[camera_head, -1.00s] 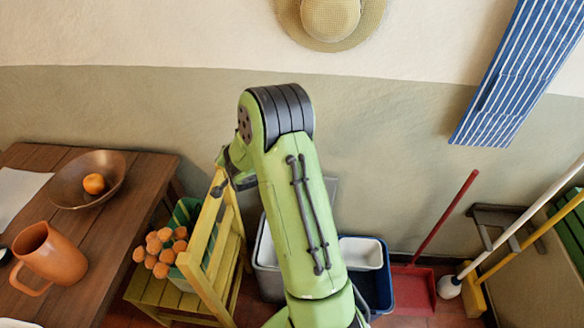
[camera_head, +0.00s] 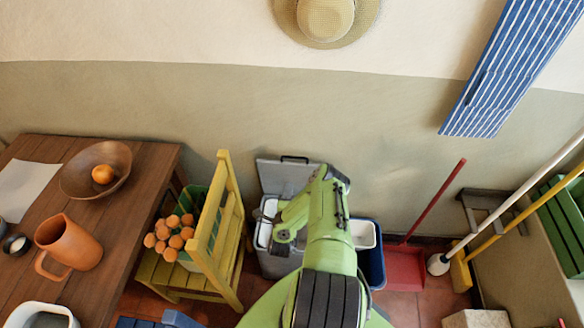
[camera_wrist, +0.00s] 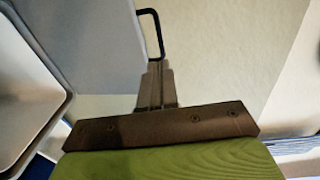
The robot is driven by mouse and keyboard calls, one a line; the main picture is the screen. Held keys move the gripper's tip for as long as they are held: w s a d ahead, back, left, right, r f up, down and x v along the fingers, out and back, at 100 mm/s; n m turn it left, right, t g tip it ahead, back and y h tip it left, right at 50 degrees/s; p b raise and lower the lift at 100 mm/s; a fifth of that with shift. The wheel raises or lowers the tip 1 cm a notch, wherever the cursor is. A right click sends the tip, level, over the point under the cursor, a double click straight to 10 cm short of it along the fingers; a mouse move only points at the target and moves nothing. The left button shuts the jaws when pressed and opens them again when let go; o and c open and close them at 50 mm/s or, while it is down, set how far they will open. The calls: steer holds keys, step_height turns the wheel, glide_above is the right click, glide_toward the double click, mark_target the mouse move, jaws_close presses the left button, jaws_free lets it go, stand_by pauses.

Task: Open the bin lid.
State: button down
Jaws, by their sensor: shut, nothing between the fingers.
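The grey bin (camera_head: 275,262) stands on the floor by the wall, its white inner rim partly showing. Its grey lid (camera_head: 284,176) stands raised at the back, close to the wall, with a black handle (camera_head: 295,158) at its top edge. In the wrist view the lid (camera_wrist: 95,40) fills the upper left, and its black handle (camera_wrist: 158,32) shows just beyond my fingertips. My gripper (camera_wrist: 157,72) is shut and empty, beside the handle.
A yellow chair (camera_head: 226,240) with a crate of orange-tipped items stands left of the bin. A blue bin (camera_head: 374,262) with a white inner tub (camera_head: 362,235) and a red dustpan (camera_head: 406,266) are to the right. A wooden table (camera_head: 120,225) is at the left.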

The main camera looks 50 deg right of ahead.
steer(key=b, duration=1.1)
glide_toward(293, 158)
steer(key=x, duration=0.6)
steer(key=shift+w+d+f, duration=0.25)
steer(key=shift+f, duration=0.05)
steer(key=shift+r, duration=0.15)
steer(key=shift+d, duration=0.15)
